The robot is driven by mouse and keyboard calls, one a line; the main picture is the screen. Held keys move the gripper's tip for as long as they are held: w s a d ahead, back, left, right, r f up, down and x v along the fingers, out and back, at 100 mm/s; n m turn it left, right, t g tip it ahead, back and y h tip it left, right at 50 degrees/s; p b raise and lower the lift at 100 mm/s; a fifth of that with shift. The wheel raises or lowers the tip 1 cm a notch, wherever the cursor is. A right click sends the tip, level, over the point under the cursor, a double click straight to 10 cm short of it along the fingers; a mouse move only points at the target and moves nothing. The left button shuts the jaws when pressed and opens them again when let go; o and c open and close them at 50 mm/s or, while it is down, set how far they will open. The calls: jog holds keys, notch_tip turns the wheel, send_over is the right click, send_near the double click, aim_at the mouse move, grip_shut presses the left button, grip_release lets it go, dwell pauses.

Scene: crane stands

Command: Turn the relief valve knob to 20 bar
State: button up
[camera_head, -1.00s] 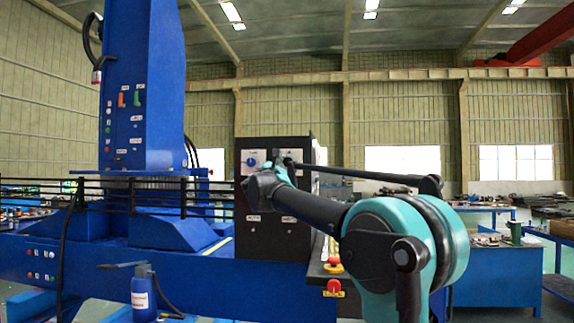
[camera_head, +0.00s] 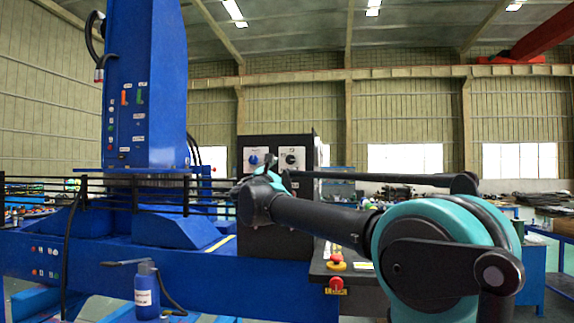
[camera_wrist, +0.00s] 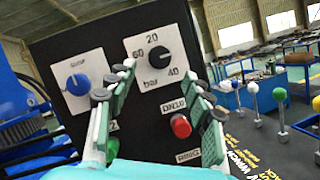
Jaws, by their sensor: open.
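The black knob (camera_wrist: 158,53) sits on a white dial plate (camera_wrist: 176,72) marked 20, 40, 60 and "bar" in the wrist view. Where its pointer stands is too small to tell. The knob also shows in the head view (camera_head: 291,159), upper right on the black control panel (camera_head: 306,241). My gripper (camera_wrist: 164,78) is open and empty. Its two fingers point at the panel, with the knob's lower part roughly between and beyond the tips. I see no contact with the knob.
A blue knob (camera_wrist: 78,84) is left of the dial. A red button (camera_wrist: 181,126) sits below it, seen between my fingers. Red emergency buttons (camera_head: 337,284) stand at the lower right of the panel. A blue bottle (camera_head: 145,291) stands in front of the blue machine (camera_head: 145,90).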

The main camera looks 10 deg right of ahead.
jog(key=shift+v, duration=2.25)
jog(key=shift+f, duration=0.1)
